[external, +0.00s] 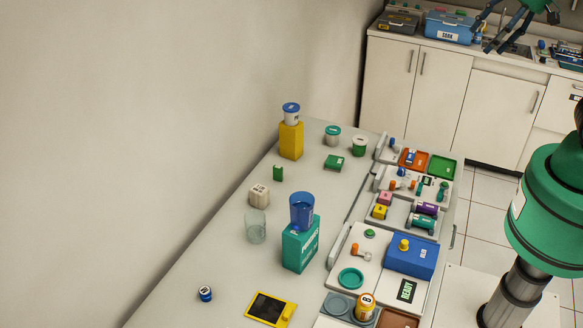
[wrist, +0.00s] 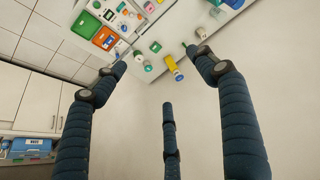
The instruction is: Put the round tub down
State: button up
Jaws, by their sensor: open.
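Several round tubs stand at the far end of the long table. A white tub with a blue lid (external: 291,113) stands upright on top of a tall yellow box (external: 291,141). A tub with a green lid (external: 333,135) and a white-and-green tub (external: 359,146) stand on the tabletop to its right. I cannot tell which one the task means. My gripper (external: 508,28) is open and empty, high at the top right, well apart from the table. In the wrist view its three dark fingers are spread with nothing between them, and the yellow box (wrist: 171,62) shows beyond them.
A blue cup (external: 302,210) stands on a green box (external: 300,247), beside a clear glass (external: 255,228). Trays with small items line the table's right side, including an orange tray (external: 413,159). A counter with a blue bin (external: 449,27) is behind. Bare tabletop lies at the left.

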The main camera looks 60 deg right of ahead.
jog(key=s, duration=0.2)
jog(key=s+f, duration=0.1)
jog(key=s, duration=0.2)
jog(key=shift+d+f, duration=0.15)
notch_tip(320, 180, down, 11)
jog(key=b, duration=1.1)
